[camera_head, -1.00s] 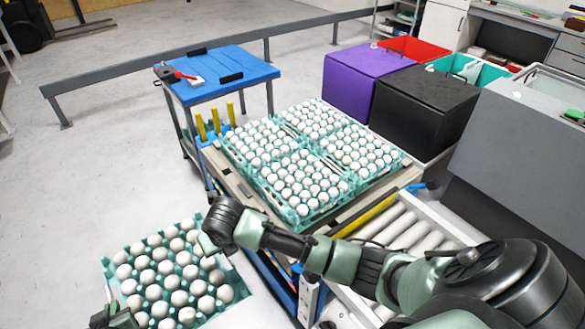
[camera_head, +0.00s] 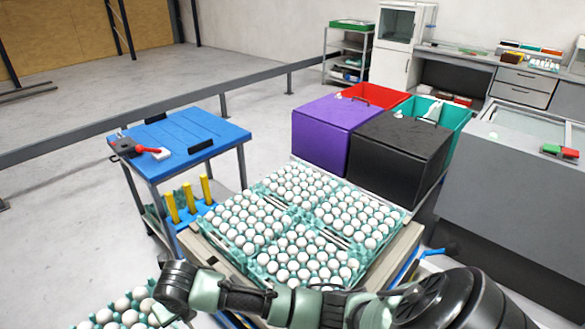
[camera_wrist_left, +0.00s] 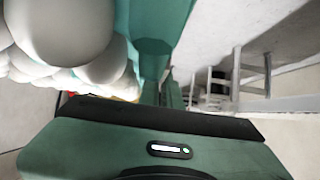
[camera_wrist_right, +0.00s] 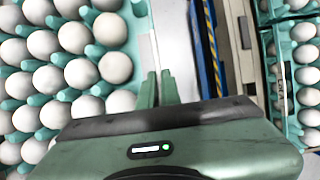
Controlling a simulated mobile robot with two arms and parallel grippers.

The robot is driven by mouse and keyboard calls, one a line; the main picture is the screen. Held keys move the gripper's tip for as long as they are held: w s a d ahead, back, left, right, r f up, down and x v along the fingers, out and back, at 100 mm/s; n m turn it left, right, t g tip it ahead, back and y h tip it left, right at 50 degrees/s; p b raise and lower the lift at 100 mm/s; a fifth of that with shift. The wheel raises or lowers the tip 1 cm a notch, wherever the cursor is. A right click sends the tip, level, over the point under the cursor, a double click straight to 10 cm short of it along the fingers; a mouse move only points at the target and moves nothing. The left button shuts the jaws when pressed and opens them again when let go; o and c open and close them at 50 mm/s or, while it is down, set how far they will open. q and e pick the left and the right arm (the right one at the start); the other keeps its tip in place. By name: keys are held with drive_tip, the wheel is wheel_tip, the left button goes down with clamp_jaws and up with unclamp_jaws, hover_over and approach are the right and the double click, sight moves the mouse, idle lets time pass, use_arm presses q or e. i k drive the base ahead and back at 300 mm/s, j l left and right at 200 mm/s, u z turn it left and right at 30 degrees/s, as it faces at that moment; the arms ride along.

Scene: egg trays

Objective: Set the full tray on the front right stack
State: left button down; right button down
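The full tray, teal with white eggs, shows at the lower left of the head view (camera_head: 85,325), cut off by the frame edge. It also shows in the right wrist view (camera_wrist_right: 143,38) and close up in the left wrist view (camera_wrist_left: 152,50). My right gripper (camera_wrist_right: 157,88) is shut on its rim at the near right side. My left gripper (camera_wrist_left: 168,95) is at the opposite rim and seems shut on it; its fingertips are partly hidden. The tray hangs over the floor. Several egg-tray stacks stand on the pallet, including the nearest one (camera_head: 262,268) and the right one (camera_head: 374,248).
A blue-topped cart (camera_head: 190,140) with yellow posts stands left of the stacks. Purple (camera_head: 320,135) and black (camera_head: 400,150) boxes stand behind them. A grey machine (camera_head: 520,190) is at the right. Floor shows between the held tray and the pallet in the right wrist view.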

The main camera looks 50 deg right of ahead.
sight(308, 260)
drive_tip(key=i, duration=1.55)
drive_tip(key=i+z, duration=0.1)
drive_tip(key=z, duration=2.9)
